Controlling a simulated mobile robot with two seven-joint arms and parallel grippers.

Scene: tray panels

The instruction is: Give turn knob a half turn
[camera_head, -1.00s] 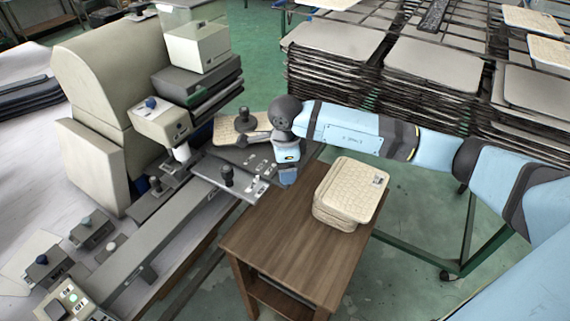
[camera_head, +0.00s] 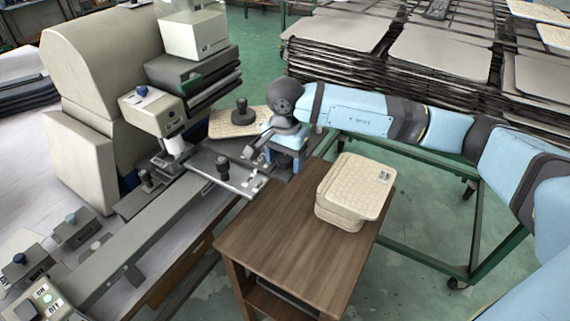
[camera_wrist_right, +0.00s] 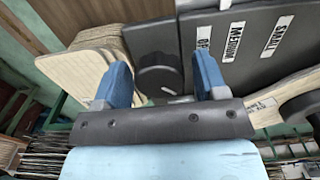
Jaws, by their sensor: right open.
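The turn knob (camera_wrist_right: 158,76) is round and dark in the right wrist view. It sits at the edge of a dark panel (camera_wrist_right: 222,68) with white labels; one reads MEDIUM. My right gripper (camera_wrist_right: 163,82) is open, its two blue fingers to either side of the knob with gaps visible. In the head view my right gripper (camera_head: 283,150) is at the right end of the metal fixture (camera_head: 235,178), and its wrist hides part of that area. I cannot tell whether the fingers touch the knob. My left gripper is not in view.
A wooden table (camera_head: 290,240) with a stack of tan panels (camera_head: 352,188) stands close to my right gripper. A tan panel (camera_head: 228,124) with a black knob (camera_head: 241,112) lies behind. A large beige machine (camera_head: 105,85) is at left. Tray stacks (camera_head: 440,60) stand at back right.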

